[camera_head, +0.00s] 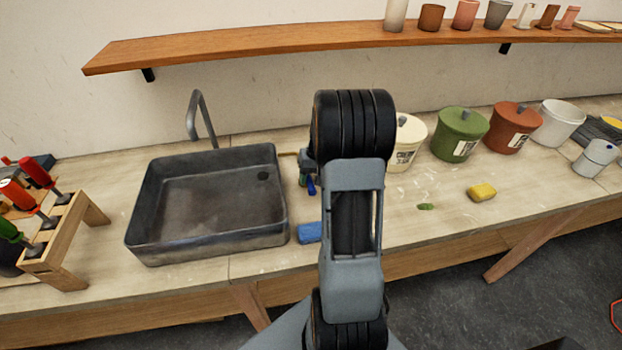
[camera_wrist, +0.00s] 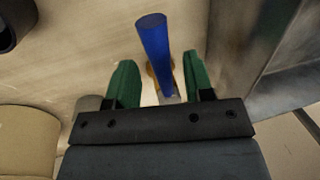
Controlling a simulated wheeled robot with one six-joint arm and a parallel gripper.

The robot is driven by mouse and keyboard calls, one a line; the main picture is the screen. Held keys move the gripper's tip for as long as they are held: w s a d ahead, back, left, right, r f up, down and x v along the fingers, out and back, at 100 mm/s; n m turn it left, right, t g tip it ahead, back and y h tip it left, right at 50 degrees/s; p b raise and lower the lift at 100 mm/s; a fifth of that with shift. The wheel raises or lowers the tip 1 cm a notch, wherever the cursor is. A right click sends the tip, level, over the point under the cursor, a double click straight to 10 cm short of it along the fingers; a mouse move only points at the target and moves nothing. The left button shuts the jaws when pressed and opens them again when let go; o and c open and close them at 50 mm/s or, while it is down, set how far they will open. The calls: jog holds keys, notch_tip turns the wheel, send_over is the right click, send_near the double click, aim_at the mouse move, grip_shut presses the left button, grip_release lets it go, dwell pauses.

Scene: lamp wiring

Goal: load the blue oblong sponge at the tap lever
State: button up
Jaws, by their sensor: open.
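The blue oblong sponge (camera_head: 310,232) lies on the worktop just right of the sink, its right end hidden behind my arm. A blue rod-like handle (camera_head: 311,185), which looks like the tap lever, stands beyond it near the sink's right side. In the wrist view the blue handle (camera_wrist: 153,45) shows between my green fingers, with a brass-coloured part at its base. My gripper (camera_wrist: 157,80) is open, with a gap on both sides of the handle. I cannot tell how deep the handle sits between the fingers. The sponge is not seen in the wrist view.
The grey sink (camera_head: 140,225) with its spout (camera_head: 202,115) is on the left. A wooden rack (camera_head: 75,240) of screwdrivers stands farther left. The cream bin (camera_head: 407,145), green bin (camera_head: 460,135) and red bin (camera_head: 512,128) stand at the back right. A yellow sponge (camera_head: 481,192) lies right.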

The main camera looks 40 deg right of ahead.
jog(key=shift+a+f, duration=0.1)
jog(key=shift+f, duration=0.45)
grip_shut()
